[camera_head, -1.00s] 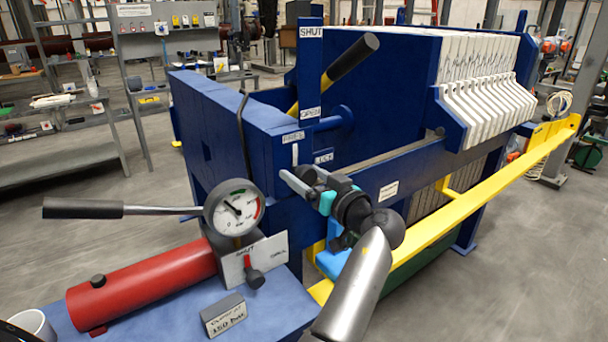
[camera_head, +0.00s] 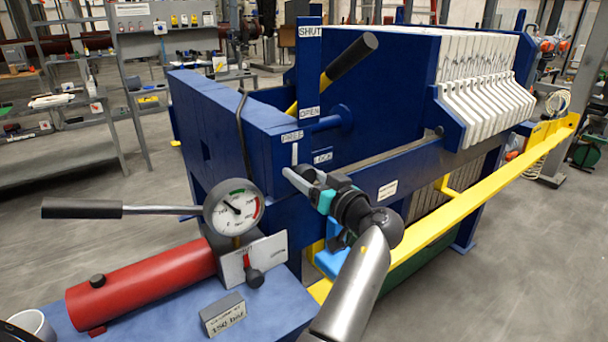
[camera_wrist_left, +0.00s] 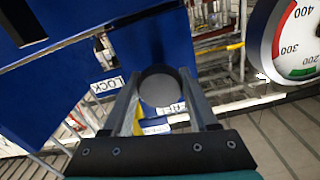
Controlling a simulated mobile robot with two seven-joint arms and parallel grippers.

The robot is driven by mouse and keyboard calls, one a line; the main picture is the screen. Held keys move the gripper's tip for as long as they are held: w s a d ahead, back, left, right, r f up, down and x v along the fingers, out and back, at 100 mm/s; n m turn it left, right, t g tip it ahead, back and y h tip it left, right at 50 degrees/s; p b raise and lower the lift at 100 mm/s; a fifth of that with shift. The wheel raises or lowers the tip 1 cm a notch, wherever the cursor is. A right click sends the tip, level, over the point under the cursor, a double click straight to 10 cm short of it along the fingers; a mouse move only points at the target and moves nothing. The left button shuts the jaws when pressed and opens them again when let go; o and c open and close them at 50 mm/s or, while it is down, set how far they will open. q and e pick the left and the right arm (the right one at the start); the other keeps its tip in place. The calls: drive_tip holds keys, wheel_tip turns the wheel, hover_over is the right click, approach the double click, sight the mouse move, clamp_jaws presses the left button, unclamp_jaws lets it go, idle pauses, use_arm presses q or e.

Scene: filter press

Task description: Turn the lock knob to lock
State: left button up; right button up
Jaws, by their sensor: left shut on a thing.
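The lock knob (camera_wrist_left: 163,88) is a dark round knob with a grey face, between the two fingers of my left gripper (camera_wrist_left: 165,85) in the left wrist view. In the head view my left gripper (camera_head: 303,176) is at the near blue press end, below the FREE label (camera_head: 292,136) and left of the LOCK label (camera_head: 322,157). It is shut on the knob, and its fingers largely hide the knob there. A white upright line (camera_head: 295,154) shows just under FREE. The LOCK label (camera_wrist_left: 107,86) also shows in the wrist view. My right gripper is not in view.
A pressure gauge (camera_head: 234,208), a long pump handle (camera_head: 85,208) and a red cylinder (camera_head: 140,285) stand to the left. A yellow lever (camera_head: 345,65) rises behind the SHUT and OPEN labels. A yellow rail (camera_head: 470,215) runs along the right.

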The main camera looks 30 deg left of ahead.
use_arm(q)
drive_tip(key=m+p, duration=0.1)
drive_tip(key=m, duration=0.2)
drive_tip(key=shift+r, duration=0.15)
drive_tip(key=m+p, duration=0.2)
drive_tip(key=m, duration=0.3)
drive_tip(key=m+p, duration=0.2)
drive_tip(key=m, duration=0.2)
drive_tip(key=shift+r+m+p, duration=0.1)
drive_tip(key=shift+m+p, duration=0.2)
drive_tip(key=shift+p, duration=0.1)
drive_tip(key=m+p, duration=0.3)
drive_tip(key=m, duration=0.1)
drive_tip(key=shift+m, duration=0.6)
drive_tip(key=o, duration=1.4)
drive_tip(key=shift+f, duration=0.2)
drive_tip(key=shift+c, duration=0.2)
